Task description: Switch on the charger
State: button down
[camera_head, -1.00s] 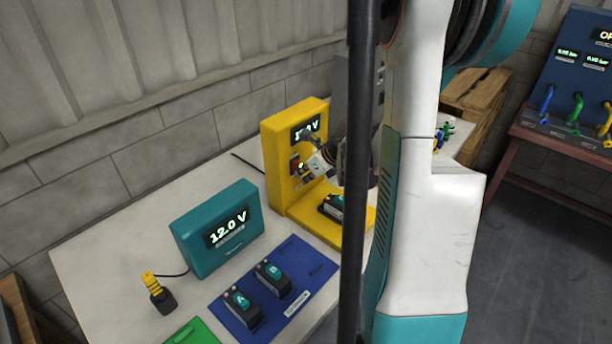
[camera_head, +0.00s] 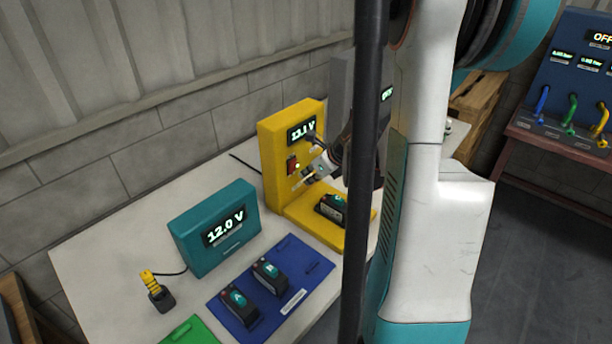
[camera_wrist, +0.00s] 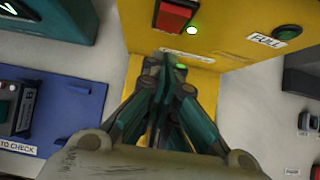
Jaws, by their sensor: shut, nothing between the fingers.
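The yellow charger (camera_head: 277,150) stands at the back of the bench, with a lit display (camera_head: 302,131) that seems to read 11.1 V or 13.1 V. Its red switch (camera_head: 292,165) is in full view, with a lit lamp beside it; the switch also shows at the top of the wrist view (camera_wrist: 174,16), next to a green-white lamp (camera_wrist: 192,30). A dark battery (camera_head: 332,208) sits on the charger's base. My gripper (camera_head: 309,178) is shut and empty, in front of the charger's face; in the wrist view its fingertips (camera_wrist: 166,64) are below the switch, apparently clear of it.
A teal 12.0 V meter (camera_head: 215,228) and a probe in a holder (camera_head: 158,295) stand at left. A blue mat (camera_head: 306,262) holds two batteries (camera_head: 239,304). A "FULL" label (camera_wrist: 266,40) sits beside a dark round part. A blue panel stands far right.

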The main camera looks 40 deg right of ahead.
jog(key=s+r+p, duration=0.3)
jog(key=s+r, duration=0.3)
jog(key=s, duration=0.3)
jog(key=shift+d, duration=0.4)
